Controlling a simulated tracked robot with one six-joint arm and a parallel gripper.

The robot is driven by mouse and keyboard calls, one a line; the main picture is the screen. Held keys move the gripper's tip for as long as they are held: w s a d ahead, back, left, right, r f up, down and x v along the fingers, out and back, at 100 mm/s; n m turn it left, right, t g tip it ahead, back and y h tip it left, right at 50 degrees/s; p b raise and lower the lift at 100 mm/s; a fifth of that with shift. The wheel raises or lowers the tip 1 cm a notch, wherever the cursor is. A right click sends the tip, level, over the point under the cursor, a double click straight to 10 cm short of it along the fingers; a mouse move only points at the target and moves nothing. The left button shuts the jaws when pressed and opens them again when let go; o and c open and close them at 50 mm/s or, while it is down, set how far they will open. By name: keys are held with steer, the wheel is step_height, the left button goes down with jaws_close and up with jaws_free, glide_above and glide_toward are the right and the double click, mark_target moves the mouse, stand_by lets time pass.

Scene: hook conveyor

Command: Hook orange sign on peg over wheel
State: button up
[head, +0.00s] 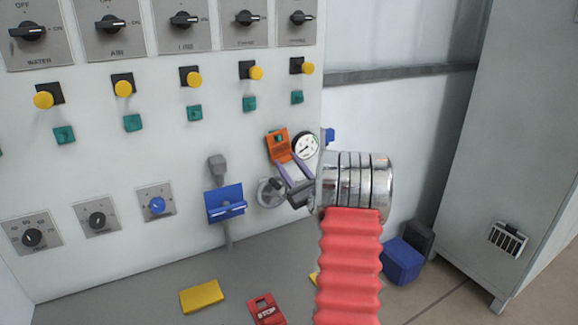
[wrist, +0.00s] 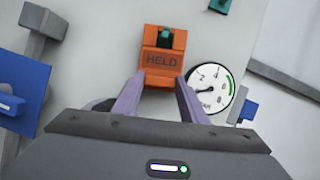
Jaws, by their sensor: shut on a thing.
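The orange sign (head: 276,150), marked HELD, is in front of the white panel, and it also shows in the wrist view (wrist: 161,66). My gripper (head: 288,163) is shut on its lower part, with a purple finger at each side in the wrist view (wrist: 160,88). A dark opening in the sign's upper part shows something teal, likely the peg (wrist: 165,38). I cannot tell whether the sign hangs on it or is just in front. The grey round wheel (head: 266,193) is below the sign, partly hidden by my gripper.
A white gauge (head: 306,146) is close to the sign's right. A blue holder (head: 225,204) is left of the wheel. Rows of yellow knobs and teal blocks (head: 297,97) are above. A yellow block (head: 202,297) and a red STOP sign (head: 266,310) lie on the grey surface below.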

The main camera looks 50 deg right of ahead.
steer(key=o, duration=1.1)
steer(key=shift+o, duration=0.2)
steer(key=v, duration=1.4)
steer(key=shift+w+f, duration=0.1)
steer(key=shift+w, duration=0.05)
